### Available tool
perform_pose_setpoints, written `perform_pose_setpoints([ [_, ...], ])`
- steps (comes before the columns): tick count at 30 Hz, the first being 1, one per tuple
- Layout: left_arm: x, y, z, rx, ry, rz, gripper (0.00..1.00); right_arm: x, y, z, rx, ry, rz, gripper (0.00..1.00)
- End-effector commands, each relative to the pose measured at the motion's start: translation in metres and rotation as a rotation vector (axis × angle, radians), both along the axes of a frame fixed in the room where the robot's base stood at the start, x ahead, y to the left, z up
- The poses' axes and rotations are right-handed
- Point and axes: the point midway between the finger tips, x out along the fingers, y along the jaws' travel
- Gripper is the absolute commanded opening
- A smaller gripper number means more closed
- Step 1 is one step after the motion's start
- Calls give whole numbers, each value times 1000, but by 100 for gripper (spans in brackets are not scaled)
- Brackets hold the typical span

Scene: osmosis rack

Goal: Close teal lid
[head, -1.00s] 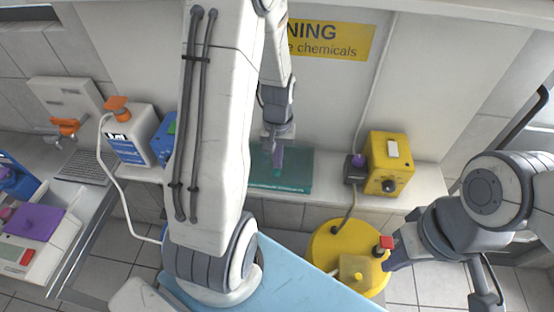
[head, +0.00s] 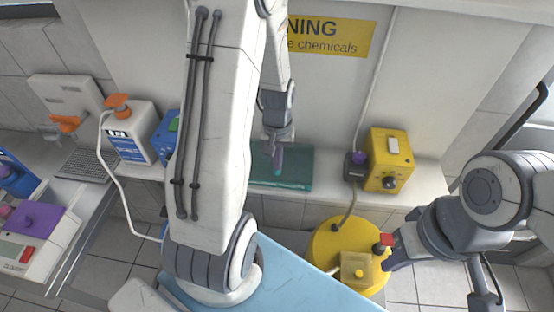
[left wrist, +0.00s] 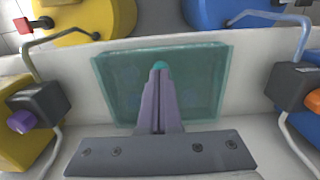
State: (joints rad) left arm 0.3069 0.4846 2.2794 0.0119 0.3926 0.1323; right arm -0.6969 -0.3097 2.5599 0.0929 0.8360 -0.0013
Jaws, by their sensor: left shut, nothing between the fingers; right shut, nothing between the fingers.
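The teal lid (head: 298,170) is a translucent sheet on the counter below the warning sign, in the head view. In the left wrist view the teal lid (left wrist: 205,85) fills the middle as a flat, see-through panel. My left gripper (head: 277,166) is shut and empty, its purple fingers pointing at the lid. My right gripper (head: 390,258) is shut and empty, beside the yellow container's red part.
A yellow box (head: 391,160) with a dial stands right of the lid. A white bottle (head: 130,132) with an orange cap and a blue box (head: 168,135) stand to the left. A yellow round container (head: 330,240) stands on the floor, near the blue surface (head: 300,285).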

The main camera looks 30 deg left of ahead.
Motion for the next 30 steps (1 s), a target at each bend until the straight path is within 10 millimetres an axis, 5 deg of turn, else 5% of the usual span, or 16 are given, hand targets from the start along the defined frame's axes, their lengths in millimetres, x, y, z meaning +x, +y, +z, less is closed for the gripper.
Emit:
perform_pose_setpoints([
  [1, -8, -3, -12, -9, 25, -1, 0, 0, 0, -4, 0, 0, 0, 0],
  [8, -8, -4, 0, -8, 24, -2, 0, 0, 0, 6, 0, 0, 2, 0],
  [24, -3, -6, 91, 0, 2, -7, 0, 0, 0, 84, 0, 0, 4, 0],
  [30, -3, -7, 103, 0, -1, -8, 0, 0, 0, 93, 0, 0, 3, 0],
])
